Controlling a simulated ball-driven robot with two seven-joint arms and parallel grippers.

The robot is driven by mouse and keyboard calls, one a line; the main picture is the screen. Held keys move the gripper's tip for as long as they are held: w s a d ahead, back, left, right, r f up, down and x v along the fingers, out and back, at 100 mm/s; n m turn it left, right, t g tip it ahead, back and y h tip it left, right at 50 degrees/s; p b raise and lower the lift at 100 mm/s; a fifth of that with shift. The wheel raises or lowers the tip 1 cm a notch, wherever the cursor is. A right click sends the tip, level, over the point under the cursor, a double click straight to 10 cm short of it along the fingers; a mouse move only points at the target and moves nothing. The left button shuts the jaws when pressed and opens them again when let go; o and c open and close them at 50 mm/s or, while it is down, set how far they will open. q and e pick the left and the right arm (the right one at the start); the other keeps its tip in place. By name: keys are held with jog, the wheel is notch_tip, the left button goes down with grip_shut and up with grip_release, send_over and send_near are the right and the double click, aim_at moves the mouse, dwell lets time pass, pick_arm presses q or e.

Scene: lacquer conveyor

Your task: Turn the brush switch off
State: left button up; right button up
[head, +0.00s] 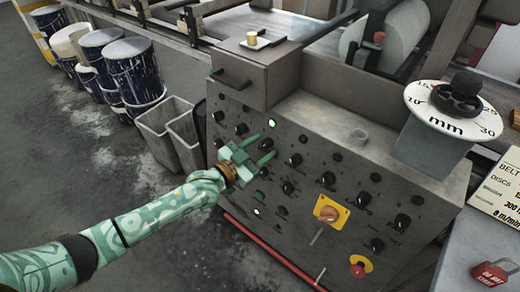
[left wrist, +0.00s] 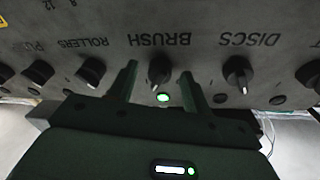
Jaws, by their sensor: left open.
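The brush switch (left wrist: 160,70) is a black rotary knob under the printed word BRUSH on the grey control panel (head: 335,185). In the left wrist view it stands between the two fingers of my left gripper (left wrist: 160,82), with a gap on each side. A green lamp (left wrist: 163,97) beside the knob is lit. In the head view my left gripper (head: 262,149) is open at the panel's left part, its fingers pointing at the panel. I cannot tell whether the fingers touch the panel. My right gripper is not in view.
The discs knob (left wrist: 238,72) and rollers knob (left wrist: 91,72) flank the brush switch closely. A mm dial (head: 455,105) stands at right; bins (head: 160,130) stand left.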

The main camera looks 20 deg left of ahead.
pick_arm(q)
jog(key=c, duration=1)
jog(key=shift+o, duration=0.2)
